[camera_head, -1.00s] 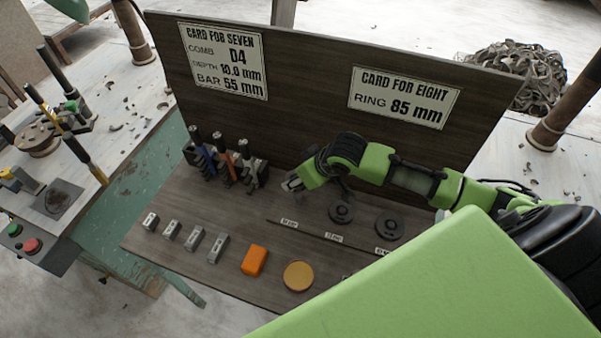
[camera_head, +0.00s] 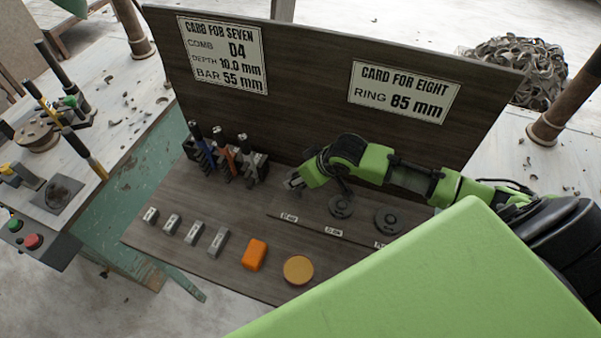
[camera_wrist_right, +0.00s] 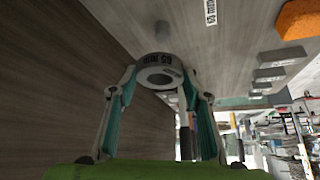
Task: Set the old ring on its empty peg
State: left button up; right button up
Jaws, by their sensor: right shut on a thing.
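My right gripper (camera_wrist_right: 160,88) is shut on a grey ring (camera_wrist_right: 160,72) marked 65 mm, held between its two fingertips in the right wrist view. A bare grey peg (camera_wrist_right: 163,32) shows just beyond the ring, near a 65 mm label (camera_wrist_right: 210,10); I cannot tell whether they touch. In the head view the right gripper (camera_head: 293,183) is low over the board, left of two dark rings (camera_head: 340,206) (camera_head: 388,221) that sit there. The ring it holds is hard to make out there. My left gripper is not in view.
The wooden board (camera_head: 165,242) carries several grey blocks (camera_head: 219,241), an orange block (camera_head: 254,255) and a round tan disc (camera_head: 298,269) along the front. A tool rack (camera_head: 225,165) stands left of the gripper. An upright back panel (camera_head: 310,100) with two cards is behind.

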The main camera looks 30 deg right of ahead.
aim_at(299, 192)
jog(key=shift+f+b, duration=0.95)
jog(key=shift+f, duration=1.1)
jog(key=shift+f+b, duration=0.6)
jog(key=shift+f, duration=1.15)
jog(key=o, duration=1.5)
jog(key=shift+o, duration=0.2)
jog(key=shift+f, duration=0.15)
jog(key=shift+s, duration=0.1)
jog(key=v, duration=1.2)
